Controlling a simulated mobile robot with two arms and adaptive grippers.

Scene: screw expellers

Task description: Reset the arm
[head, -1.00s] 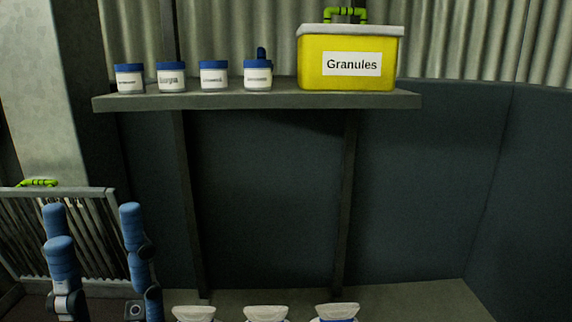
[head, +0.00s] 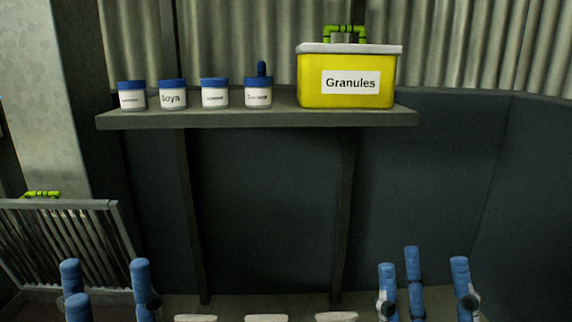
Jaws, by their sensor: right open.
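My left gripper (head: 105,280) is at the bottom left, with its blue fingers pointing up and spread apart. It is open with nothing between the fingers. My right gripper (head: 425,268) is at the bottom right, also with blue fingers upright and apart, open and empty. Both grippers are low in the view, below the shelf level and apart from the things on it. The wrists and the arms behind them are cut off by the lower edge.
A grey shelf (head: 260,118) holds several white jars with blue lids, one labelled Soya (head: 173,97), and a yellow Granules box (head: 345,90). A slatted metal panel (head: 65,240) stands at left. Three white tops, one in the middle (head: 266,318), show at the bottom edge.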

